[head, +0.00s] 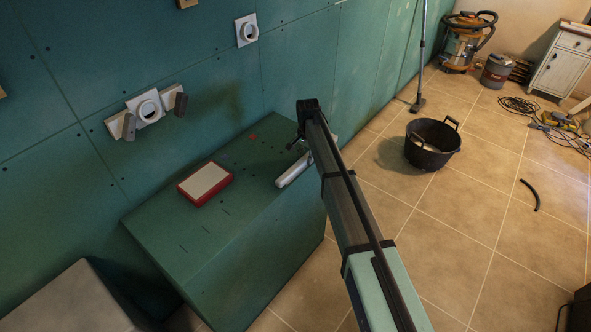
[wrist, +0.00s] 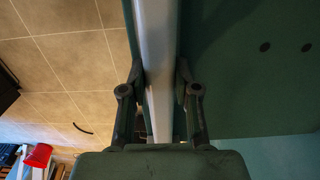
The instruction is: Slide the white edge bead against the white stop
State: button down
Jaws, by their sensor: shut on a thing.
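The white edge bead (head: 292,171) lies along the right edge of the green plasterboard box (head: 185,235). In the wrist view the bead (wrist: 155,35) runs up the picture between the green board and the tiled floor. My gripper (wrist: 160,78) has one finger on each side of the bead and is shut on it. In the head view my gripper (head: 301,146) is at the bead's far part, and my arm hides some of the bead and box edge. I cannot make out the white stop for certain; it may be behind my arm.
A red-rimmed block with a pale top (head: 206,183) sits on the box, left of the bead. The green wall (head: 215,90) stands behind, with white round fittings. A black tub (head: 432,145) stands on the tiled floor to the right.

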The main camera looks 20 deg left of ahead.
jog(key=c, duration=0.8)
grip_release()
jog(key=shift+o, duration=0.2)
jog(key=shift+s, duration=0.1)
notch_tip(320, 180, up, 12)
